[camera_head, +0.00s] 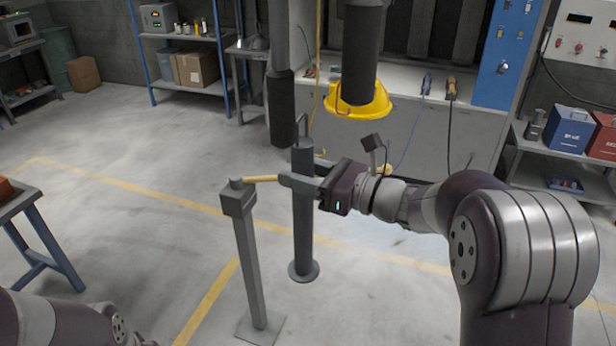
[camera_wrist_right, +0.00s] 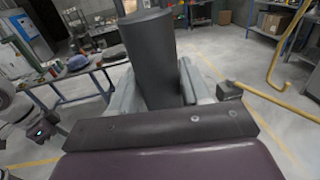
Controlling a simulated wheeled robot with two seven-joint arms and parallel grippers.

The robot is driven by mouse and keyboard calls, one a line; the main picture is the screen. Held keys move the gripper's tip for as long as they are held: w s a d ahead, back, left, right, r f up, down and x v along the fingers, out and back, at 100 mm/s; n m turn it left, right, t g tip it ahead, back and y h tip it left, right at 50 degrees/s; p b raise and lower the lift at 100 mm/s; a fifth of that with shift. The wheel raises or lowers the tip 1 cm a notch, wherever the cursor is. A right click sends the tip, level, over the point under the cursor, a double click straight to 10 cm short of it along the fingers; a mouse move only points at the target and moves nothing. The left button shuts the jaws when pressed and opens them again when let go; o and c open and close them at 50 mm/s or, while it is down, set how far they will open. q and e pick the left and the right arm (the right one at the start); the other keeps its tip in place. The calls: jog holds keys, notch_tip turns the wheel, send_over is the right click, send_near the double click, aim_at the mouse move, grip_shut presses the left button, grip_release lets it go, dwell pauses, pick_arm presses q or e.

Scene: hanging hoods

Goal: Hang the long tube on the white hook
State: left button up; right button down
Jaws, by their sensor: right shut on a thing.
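My right gripper (camera_head: 300,183) is shut on a long dark grey tube (camera_head: 303,225), gripping it in its upper part. The tube is about upright, with a thin bent loop at its top and a round flange at its lower end. In the right wrist view the tube (camera_wrist_right: 150,60) stands between the two grey fingers. I cannot make out a white hook. A yellow rod (camera_head: 260,179) runs from the top of a grey post (camera_head: 247,260) toward the gripper; in the wrist view a yellow rod (camera_wrist_right: 280,100) bends upward. My left gripper is not in the head view.
A dark tube (camera_head: 282,110) and a thicker one (camera_head: 362,60) hang from above, close to the held tube's top. A grey cabinet (camera_head: 400,135) stands at the back. A blue-legged table (camera_head: 45,235) is at left. Open floor lies between.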

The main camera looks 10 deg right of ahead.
jog(key=shift+w+a, duration=0.3)
jog(key=shift+a, duration=0.15)
jog(key=shift+b, duration=0.35)
jog(key=shift+b+x, duration=0.75)
jog(key=shift+x, duration=0.7)
jog(key=shift+s+a+f+b, duration=0.15)
jog(key=shift+f+b, duration=1.15)
jog(key=shift+b, duration=1.05)
